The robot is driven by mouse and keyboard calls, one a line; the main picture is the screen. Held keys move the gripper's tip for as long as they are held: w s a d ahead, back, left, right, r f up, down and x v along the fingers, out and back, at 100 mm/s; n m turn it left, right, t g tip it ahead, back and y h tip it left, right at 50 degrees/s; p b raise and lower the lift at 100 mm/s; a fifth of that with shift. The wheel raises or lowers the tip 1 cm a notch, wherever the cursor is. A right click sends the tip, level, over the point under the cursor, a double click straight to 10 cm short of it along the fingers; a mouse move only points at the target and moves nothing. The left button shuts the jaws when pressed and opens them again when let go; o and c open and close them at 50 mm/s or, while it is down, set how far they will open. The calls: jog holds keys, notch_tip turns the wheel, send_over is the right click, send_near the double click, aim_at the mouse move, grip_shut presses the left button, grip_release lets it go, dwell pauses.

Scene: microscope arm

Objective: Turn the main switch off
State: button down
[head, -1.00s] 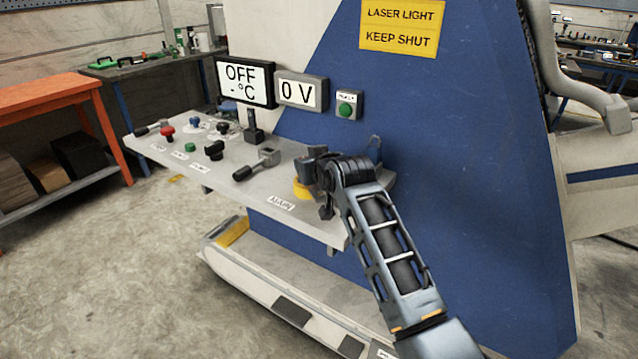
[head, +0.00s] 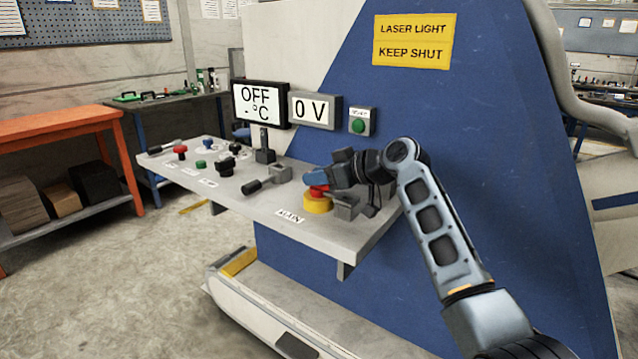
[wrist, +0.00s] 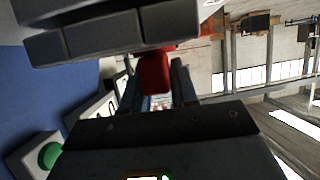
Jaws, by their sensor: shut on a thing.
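The main switch is a red knob (head: 319,190) on a round yellow base (head: 317,205), behind the MAIN label (head: 290,216) near the right end of the grey control shelf (head: 245,208). My gripper (head: 317,181) reaches it from the right, with a blue fingertip against the knob. In the wrist view the red knob (wrist: 153,72) shows between the two blue-grey fingers, which are shut on it. The gripper partly hides the knob, and its turn angle cannot be read.
A grey lever with a black handle (head: 265,181) lies left of the switch. Further left are several small knobs and buttons. The screens behind read OFF -°C (head: 260,104) and 0 V (head: 314,110). A green button (head: 358,125) sits on the blue panel (head: 330,70).

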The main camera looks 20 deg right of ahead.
jog(key=shift+f, duration=0.1)
dwell(0.3)
jog(key=c, duration=1)
grip_release()
jog(key=shift+o, duration=0.2)
jog(key=shift+d, duration=0.1)
jog(key=v, duration=0.7)
jog(key=shift+s+d+r, duration=0.2)
jog(key=shift+s+r, duration=0.05)
jog(key=shift+s, duration=0.05)
